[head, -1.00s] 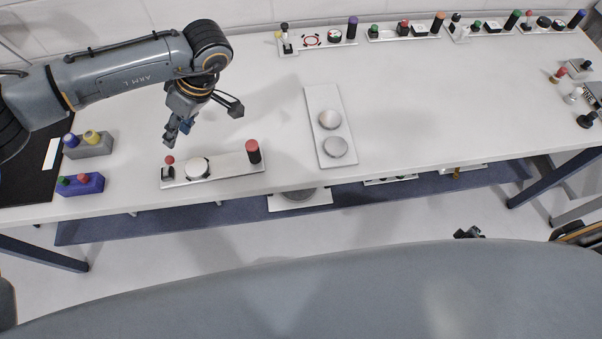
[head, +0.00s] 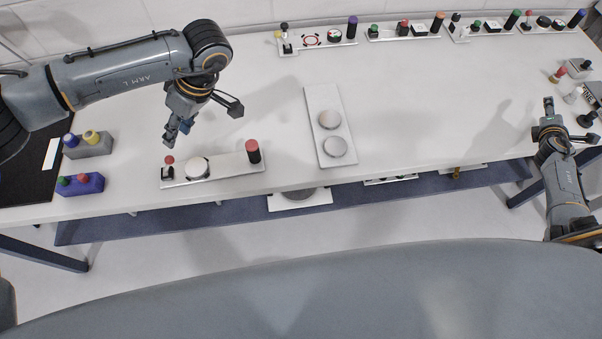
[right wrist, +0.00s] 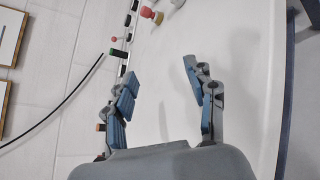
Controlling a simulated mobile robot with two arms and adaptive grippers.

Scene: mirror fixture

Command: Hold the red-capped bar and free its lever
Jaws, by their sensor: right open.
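The red-capped black bar (head: 253,151) stands upright on the right end of a pale plate (head: 224,172) near the table's front edge. On the plate's left end is a small lever with a red knob (head: 168,164). A round white-topped knob (head: 197,167) sits between them. My left gripper (head: 204,119) is open and empty above and behind this plate, its fingers spread. My right gripper (head: 548,106) is far from the plate, at the table's right side. In the right wrist view it is open and empty (right wrist: 158,76).
A plate with two round discs (head: 321,98) lies to the right of the bar's plate. Grey (head: 88,146) and blue (head: 81,184) button boxes sit at left. Fixture plates line the back edge. Several small parts lie at far right. The table's middle right is clear.

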